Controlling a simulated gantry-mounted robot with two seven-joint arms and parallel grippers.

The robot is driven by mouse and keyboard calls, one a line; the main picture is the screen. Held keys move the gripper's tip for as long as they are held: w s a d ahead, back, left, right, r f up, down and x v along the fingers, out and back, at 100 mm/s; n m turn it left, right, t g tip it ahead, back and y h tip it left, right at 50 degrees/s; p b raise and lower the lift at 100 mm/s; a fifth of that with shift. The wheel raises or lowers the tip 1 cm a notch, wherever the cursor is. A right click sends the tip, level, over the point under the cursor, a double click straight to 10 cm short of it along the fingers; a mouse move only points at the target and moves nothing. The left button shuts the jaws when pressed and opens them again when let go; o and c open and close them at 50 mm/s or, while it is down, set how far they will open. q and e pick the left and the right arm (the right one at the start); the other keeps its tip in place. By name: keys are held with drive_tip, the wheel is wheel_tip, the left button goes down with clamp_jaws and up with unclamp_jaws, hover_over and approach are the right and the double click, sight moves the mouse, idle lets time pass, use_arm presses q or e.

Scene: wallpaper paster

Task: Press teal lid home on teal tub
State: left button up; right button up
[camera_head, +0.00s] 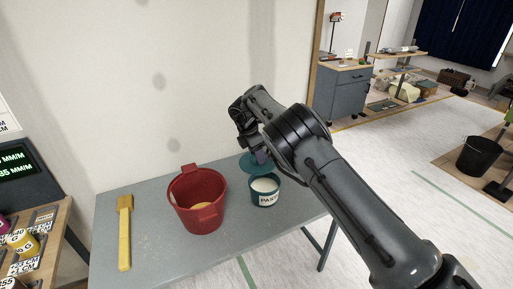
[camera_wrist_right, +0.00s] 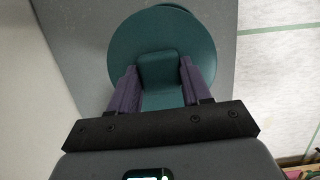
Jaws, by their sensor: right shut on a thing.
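In the right wrist view the round lid (camera_wrist_right: 125,48) has a block-like grip (camera_wrist_right: 160,68) between the two purple fingers. Another teal edge shows behind the lid there. Whether the lid touches the rim cannot be told. My left gripper is out of view.
A red bucket (camera_head: 187,205) stands close to the left of the tub on the grey table (camera_head: 150,235). A yellow brush (camera_head: 125,235) lies farther left. The wall (camera_head: 130,90) rises behind the table. The table's right edge is near the tub.

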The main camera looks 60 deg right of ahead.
sight(264, 168)
drive_tip(key=shift+s+d+f+p, duration=0.25)
drive_tip(key=shift+s+d, duration=0.15)
drive_tip(key=shift+s, duration=0.1)
drive_tip(key=shift+s+d+f+p, duration=0.1)
drive_tip(key=shift+s+d+p, duration=0.15)
drive_tip(key=shift+s+d, duration=0.15)
drive_tip(key=shift+s+d+f, duration=0.1)
drive_tip(key=shift+s+f, duration=0.1)
drive_tip(key=shift+s, duration=0.05)
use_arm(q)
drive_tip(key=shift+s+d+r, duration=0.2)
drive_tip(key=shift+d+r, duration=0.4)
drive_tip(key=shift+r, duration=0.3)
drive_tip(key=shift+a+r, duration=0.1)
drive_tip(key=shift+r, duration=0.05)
use_arm(e)
drive_tip(key=shift+p, duration=0.5)
drive_tip(key=shift+f+b, duration=0.85)
drive_tip(key=shift+f, duration=0.95)
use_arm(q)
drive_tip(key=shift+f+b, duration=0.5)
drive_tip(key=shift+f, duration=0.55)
use_arm(e)
drive_tip(key=shift+f, duration=1.15)
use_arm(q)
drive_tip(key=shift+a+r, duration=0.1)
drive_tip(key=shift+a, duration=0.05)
